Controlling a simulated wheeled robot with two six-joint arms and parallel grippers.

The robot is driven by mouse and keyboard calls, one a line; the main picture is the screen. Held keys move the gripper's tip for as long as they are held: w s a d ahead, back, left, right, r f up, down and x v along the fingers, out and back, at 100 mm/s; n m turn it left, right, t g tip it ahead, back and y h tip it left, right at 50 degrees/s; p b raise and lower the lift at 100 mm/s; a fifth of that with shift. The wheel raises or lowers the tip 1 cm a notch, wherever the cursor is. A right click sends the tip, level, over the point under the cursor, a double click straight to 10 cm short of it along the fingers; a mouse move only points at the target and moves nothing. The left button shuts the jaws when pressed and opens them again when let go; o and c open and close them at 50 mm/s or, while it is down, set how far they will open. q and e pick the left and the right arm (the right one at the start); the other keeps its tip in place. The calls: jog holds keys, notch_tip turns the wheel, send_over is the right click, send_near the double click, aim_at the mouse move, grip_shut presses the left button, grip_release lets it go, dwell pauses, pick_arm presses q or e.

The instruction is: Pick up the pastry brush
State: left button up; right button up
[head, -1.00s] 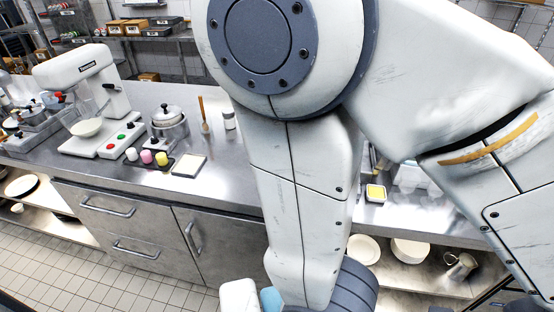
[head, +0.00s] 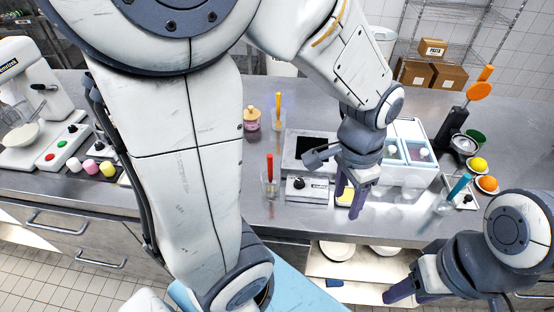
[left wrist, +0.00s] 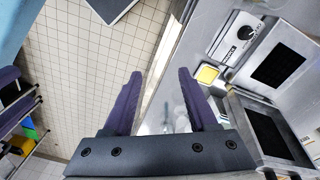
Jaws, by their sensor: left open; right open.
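I cannot make out a sure pastry brush now; the wooden-handled brush-like tool seen earlier is hidden or out of view. Upright handles stand in clear cups: a red one (head: 270,168), a yellow one (head: 278,105) and a blue one (head: 459,187). Their lower ends are unclear. My left gripper (head: 347,205) is open and empty at the counter's front edge, over a small yellow-topped dish (head: 344,197). In the left wrist view its fingers (left wrist: 158,90) are apart, with the yellow dish (left wrist: 207,74) to their right. My right gripper (head: 402,300) is open, empty, low at the front right.
A scale (head: 309,188), a blue-and-white bin unit (head: 410,170) and a black holder with an orange spatula (head: 479,91) stand on the counter. A mixer (head: 25,105) is at far left. My arm blocks the left middle.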

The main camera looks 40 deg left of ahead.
pick_arm(q)
jog(key=w+a+n+p, duration=0.1)
jog(key=w+a, duration=0.4)
jog(key=a, duration=0.5)
jog(key=p, duration=0.2)
send_near(270, 168)
jog(key=shift+w+d+f+y, duration=0.25)
jog(key=shift+w+y, duration=0.05)
jog(key=shift+w, duration=0.25)
jog(key=f, duration=0.2)
jog(key=a+f, duration=0.1)
jog(key=f, duration=0.2)
jog(key=shift+s+p, duration=0.15)
jog(key=shift+p, duration=0.15)
jog(key=f, duration=0.1)
jog(key=f+p, duration=0.1)
jog(key=f, duration=0.1)
jog(key=f+p, duration=0.1)
jog(key=f, duration=0.1)
jog(key=shift+d, duration=0.25)
jog(key=shift+f, duration=0.35)
grip_shut()
